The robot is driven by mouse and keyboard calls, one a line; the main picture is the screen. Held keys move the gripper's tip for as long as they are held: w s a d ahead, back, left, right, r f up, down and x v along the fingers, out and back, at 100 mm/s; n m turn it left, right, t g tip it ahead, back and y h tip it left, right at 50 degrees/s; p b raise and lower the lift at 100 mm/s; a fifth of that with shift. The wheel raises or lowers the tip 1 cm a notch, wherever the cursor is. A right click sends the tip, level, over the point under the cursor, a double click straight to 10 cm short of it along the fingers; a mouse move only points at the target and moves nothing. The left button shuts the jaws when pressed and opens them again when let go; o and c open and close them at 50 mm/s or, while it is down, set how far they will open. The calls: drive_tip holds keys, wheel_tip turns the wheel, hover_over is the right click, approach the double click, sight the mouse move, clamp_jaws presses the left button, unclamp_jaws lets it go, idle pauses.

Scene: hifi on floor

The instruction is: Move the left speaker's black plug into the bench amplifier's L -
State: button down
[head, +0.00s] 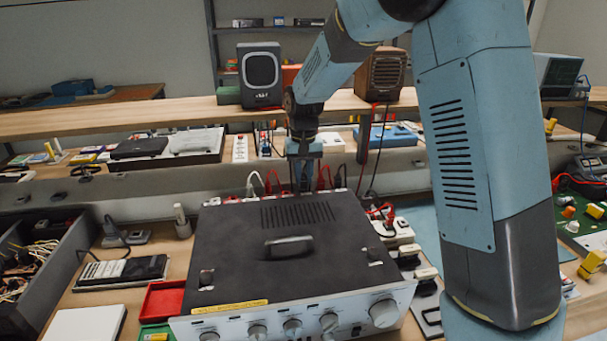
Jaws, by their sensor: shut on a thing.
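The bench amplifier (290,262) stands in front of me, with a black top, a handle and a silver front with knobs. Red and white leads rise along its rear edge; the rear sockets and their labels are hidden. My gripper (302,185) points down at this rear edge, near the red leads. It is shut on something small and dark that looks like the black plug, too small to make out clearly. I cannot tell whether it touches a socket.
A brown wooden speaker (384,74) stands on the shelf to the right, with red and black leads hanging below. A red tray (166,301) and a multimeter-like device (122,270) lie left of the amplifier. White and black plugs crowd its right side.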

drive_tip(key=shift+f, duration=0.6)
idle(2.5)
drive_tip(key=c, duration=0.9)
unclamp_jaws()
drive_tip(key=shift+r, duration=9.35)
